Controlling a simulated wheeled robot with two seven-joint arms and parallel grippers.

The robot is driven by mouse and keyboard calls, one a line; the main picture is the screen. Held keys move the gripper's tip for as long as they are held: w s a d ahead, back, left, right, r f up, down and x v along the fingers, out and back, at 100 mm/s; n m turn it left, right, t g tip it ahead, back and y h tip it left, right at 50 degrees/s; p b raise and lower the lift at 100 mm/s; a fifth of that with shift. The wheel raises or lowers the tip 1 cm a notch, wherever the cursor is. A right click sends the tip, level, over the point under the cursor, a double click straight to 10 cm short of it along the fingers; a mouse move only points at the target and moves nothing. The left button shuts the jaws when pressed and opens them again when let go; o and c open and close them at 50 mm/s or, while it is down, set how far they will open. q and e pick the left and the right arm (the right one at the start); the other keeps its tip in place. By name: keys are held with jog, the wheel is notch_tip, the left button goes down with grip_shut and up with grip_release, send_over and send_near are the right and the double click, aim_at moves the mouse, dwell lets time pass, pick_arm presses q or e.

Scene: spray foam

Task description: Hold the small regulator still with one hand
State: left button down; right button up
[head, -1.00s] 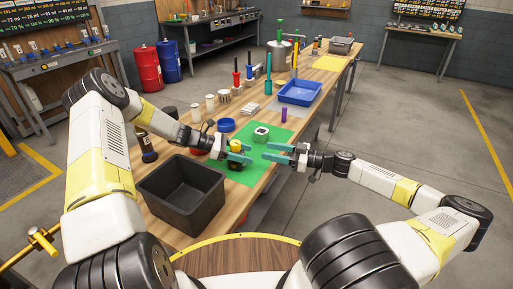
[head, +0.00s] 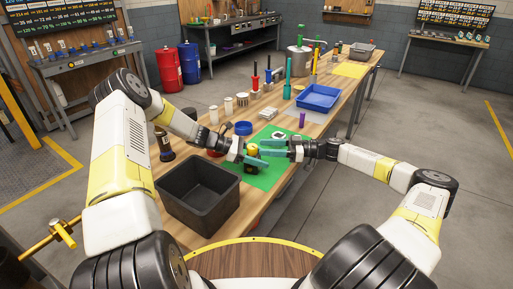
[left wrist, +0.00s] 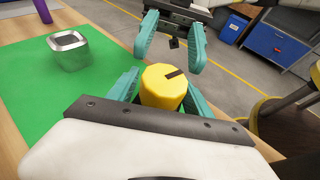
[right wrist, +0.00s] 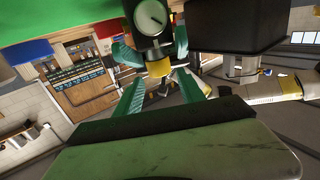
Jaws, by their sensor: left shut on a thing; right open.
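The small regulator has a yellow knob (head: 252,149), also seen from above in the left wrist view (left wrist: 163,88). Its round dial (right wrist: 150,17) and dark body show in the right wrist view. My left gripper (head: 254,158) is shut on the regulator over the green mat (head: 262,177), a teal finger on either side of it. My right gripper (head: 270,148) is open and empty, just right of the regulator. In the right wrist view its open fingers (right wrist: 158,95) point at the yellow knob. I cannot tell whether they touch it.
A silver square block (left wrist: 69,52) stands on the mat, beyond the grippers. A black bin (head: 196,196) is at the near left of the wooden table. A blue tray (head: 318,98), a purple cylinder (head: 302,119) and a blue ring-shaped dish (head: 243,128) lie farther back.

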aim_at(256, 145)
pick_arm(q)
jog(key=shift+a+f, duration=0.15)
jog(key=shift+f, duration=0.2)
pick_arm(e)
jog(key=shift+w+a, duration=0.15)
jog(key=shift+a, duration=1.9)
grip_shut()
jog(key=shift+w+g, duration=0.1)
jog(key=shift+g, duration=0.2)
jog(key=n+g, duration=0.1)
jog(key=g, duration=0.1)
jog(key=n+g, duration=0.1)
jog(key=shift+w+a+f+n+g, duration=0.1)
jog(key=shift+w+n+g, duration=0.1)
jog(key=shift+n+g, duration=0.2)
pick_arm(q)
jog(key=shift+s, duration=0.1)
pick_arm(e)
jog(key=shift+w+n+g+h, duration=0.15)
jog(key=shift+n+g+h, duration=0.65)
jog(key=shift+n+g, duration=1.05)
jog(key=shift+g+h, duration=0.3)
jog(key=shift+g, duration=0.45)
